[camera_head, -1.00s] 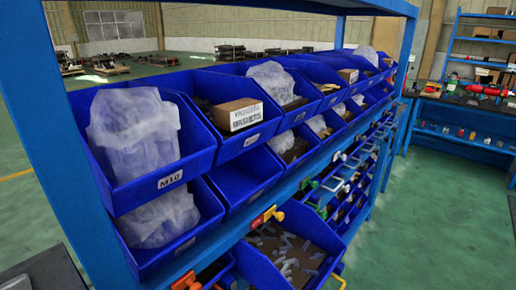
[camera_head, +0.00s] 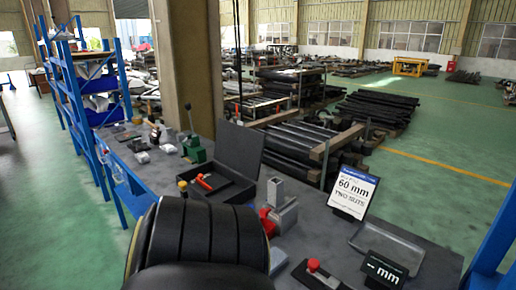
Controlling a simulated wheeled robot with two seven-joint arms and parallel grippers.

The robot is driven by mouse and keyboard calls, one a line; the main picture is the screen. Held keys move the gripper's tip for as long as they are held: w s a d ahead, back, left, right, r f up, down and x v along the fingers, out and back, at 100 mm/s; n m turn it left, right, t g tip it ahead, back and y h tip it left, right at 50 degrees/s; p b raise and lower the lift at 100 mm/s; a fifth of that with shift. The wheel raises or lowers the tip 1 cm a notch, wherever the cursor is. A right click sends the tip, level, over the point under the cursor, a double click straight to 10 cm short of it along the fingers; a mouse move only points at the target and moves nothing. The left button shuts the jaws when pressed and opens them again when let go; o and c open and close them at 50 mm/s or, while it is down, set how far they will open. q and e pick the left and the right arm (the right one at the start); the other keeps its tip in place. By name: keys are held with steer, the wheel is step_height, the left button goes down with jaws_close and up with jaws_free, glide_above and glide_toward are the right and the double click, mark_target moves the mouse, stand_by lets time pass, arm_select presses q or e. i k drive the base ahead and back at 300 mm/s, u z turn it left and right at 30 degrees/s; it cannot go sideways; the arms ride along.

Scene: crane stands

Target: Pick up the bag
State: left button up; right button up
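No bag can be made out clearly in this view. Pale, whitish contents (camera_head: 97,103) show in blue bins on the blue shelf rack (camera_head: 66,95) at the far left, too small to tell whether they are bags. Neither of my grippers is in view. A large black ribbed rounded shape at the bottom covers part of the bench, and I cannot tell whether it is part of me.
A grey workbench (camera_head: 325,240) fills the front, with an open black case (camera_head: 232,165), a green tool (camera_head: 194,149), a "60 mm" sign (camera_head: 354,192), a metal tray (camera_head: 388,247) and a red button box (camera_head: 318,270). A pillar (camera_head: 188,70) stands behind it. Green floor is open at right.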

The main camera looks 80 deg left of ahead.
mark_target(143, 157)
steer(key=u, duration=3.5)
